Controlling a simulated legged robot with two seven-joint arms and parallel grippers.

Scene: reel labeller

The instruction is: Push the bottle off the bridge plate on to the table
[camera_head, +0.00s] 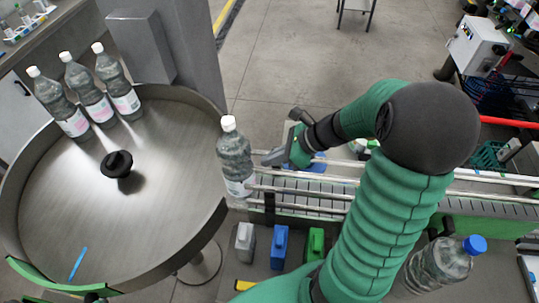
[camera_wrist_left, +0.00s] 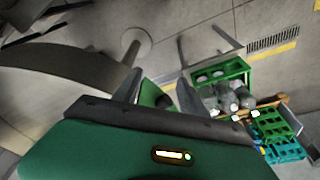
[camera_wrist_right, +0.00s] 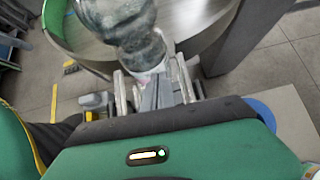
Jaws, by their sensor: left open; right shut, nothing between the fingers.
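A clear bottle (camera_head: 235,160) with a white cap and pale label stands upright between the conveyor's end and the round steel table (camera_head: 150,215). The bridge plate under it is mostly hidden by the bottle. My right gripper (camera_head: 270,158) is shut and empty, just right of the bottle at mid-height; I cannot tell whether it touches. In the right wrist view the bottle (camera_wrist_right: 120,22) is just beyond the shut fingertips (camera_wrist_right: 160,82). My left gripper (camera_wrist_left: 157,92) is open and empty in the left wrist view, over the floor, away from the bottle.
Several similar bottles (camera_head: 98,95) stand at the table's back left. A black knob (camera_head: 117,164) is at its centre, and a raised rim surrounds it. The conveyor (camera_head: 310,200) with rails runs right.

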